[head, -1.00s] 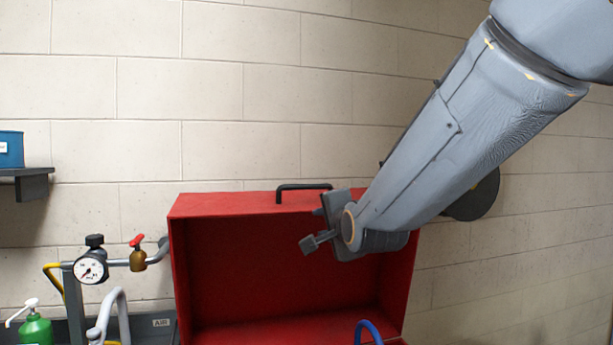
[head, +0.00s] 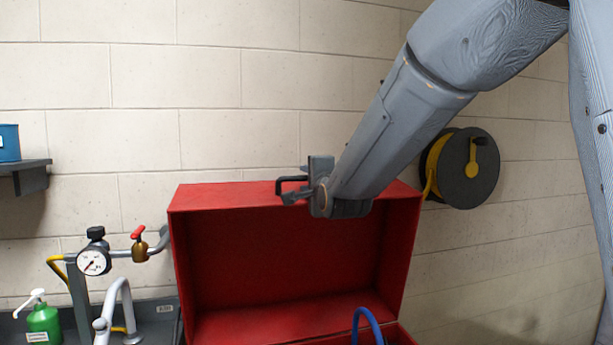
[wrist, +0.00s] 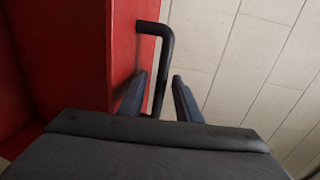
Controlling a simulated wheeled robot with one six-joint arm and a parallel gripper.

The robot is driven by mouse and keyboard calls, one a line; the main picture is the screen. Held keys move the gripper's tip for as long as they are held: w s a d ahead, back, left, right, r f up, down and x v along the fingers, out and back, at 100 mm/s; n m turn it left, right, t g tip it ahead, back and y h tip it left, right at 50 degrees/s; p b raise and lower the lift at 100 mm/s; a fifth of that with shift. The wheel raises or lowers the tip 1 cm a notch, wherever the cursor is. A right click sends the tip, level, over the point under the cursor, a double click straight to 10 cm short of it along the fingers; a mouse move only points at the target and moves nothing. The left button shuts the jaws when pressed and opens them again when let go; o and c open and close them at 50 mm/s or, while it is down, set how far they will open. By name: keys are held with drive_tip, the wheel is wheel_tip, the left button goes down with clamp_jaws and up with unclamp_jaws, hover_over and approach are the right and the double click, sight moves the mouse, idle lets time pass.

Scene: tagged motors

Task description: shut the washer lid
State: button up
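The red washer lid (head: 235,199) stands raised and open, its hollow inside facing me in the head view. Its black bar handle (head: 281,184) is on the top edge; in the wrist view the handle (wrist: 165,45) sticks out from the red face (wrist: 122,40). My gripper (head: 290,192) is at the handle in the head view, its fingers partly lost against it. In the wrist view my gripper (wrist: 160,80) is open, with one finger on each side of the handle bar. I see gaps beside the bar, so it is not clamped.
A blue hose (head: 368,322) rises at the washer's front. A pressure gauge (head: 94,262) with a red-handled valve and a green pump bottle (head: 44,325) are at left. A hose reel (head: 468,168) hangs on the block wall at right, behind my arm.

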drive_tip(key=shift+w, duration=0.2)
clamp_jaws()
drive_tip(key=shift+s+f, duration=0.1)
